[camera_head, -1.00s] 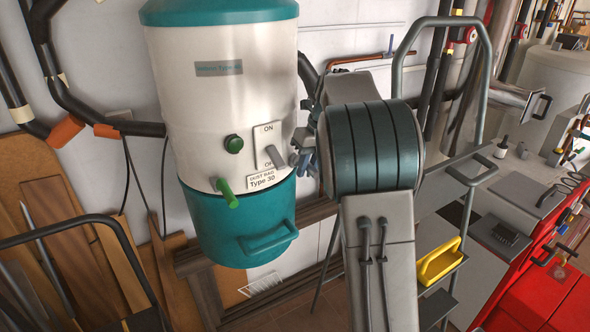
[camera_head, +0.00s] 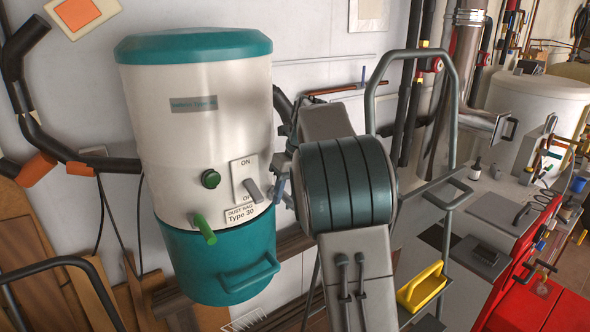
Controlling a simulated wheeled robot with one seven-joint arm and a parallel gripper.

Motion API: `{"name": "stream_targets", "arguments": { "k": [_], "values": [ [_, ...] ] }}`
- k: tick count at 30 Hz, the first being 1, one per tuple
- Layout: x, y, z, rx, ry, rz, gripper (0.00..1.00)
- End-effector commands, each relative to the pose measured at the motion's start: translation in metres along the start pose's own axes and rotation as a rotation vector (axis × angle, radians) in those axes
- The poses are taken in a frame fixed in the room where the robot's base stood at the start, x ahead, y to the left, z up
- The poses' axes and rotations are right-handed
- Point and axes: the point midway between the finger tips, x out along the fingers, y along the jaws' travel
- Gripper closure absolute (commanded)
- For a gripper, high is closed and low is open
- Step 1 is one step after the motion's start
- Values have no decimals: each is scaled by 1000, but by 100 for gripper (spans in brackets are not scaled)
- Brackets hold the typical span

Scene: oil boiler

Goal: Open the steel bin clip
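A cream and teal dust collector (camera_head: 200,130) hangs on the wall at left of centre. Its teal lower bin (camera_head: 205,265) has a looped front handle (camera_head: 250,276). A green lever clip (camera_head: 204,229) sits at the seam between drum and bin, pointing down toward the front. I cannot make out a steel clip; the bin's right side is partly behind my arm. My gripper (camera_head: 281,183) is at the drum's right edge, close to the grey switch lever. It is mostly hidden by my wrist, so its opening and any contact are unclear.
An ON/OFF plate with a grey lever (camera_head: 252,190) and a green knob (camera_head: 210,179) are on the drum. Wood boards lean at lower left.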

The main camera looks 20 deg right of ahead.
Motion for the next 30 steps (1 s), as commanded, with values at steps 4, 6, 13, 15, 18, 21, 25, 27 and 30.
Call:
{"name": "stream_targets", "arguments": {
  "k": [4, 6, 13, 15, 18, 21, 25, 27, 30],
  "values": [
    [-33, -2, 0, 2, -6, -5, 60],
    [-50, -2, 0, 2, -5, -5, 60],
    [-95, -2, 0, 2, -4, -4, 60],
    [-105, -1, 0, 2, -3, -3, 60],
    [-114, -2, 0, 3, -2, -3, 60],
    [-119, -1, 0, 3, -1, -2, 60],
    [-121, -1, -1, 3, -1, -2, 60],
    [-121, -1, -1, 3, -1, -2, 60],
    [-121, -1, -1, 3, -1, -2, 60]
  ]
}}
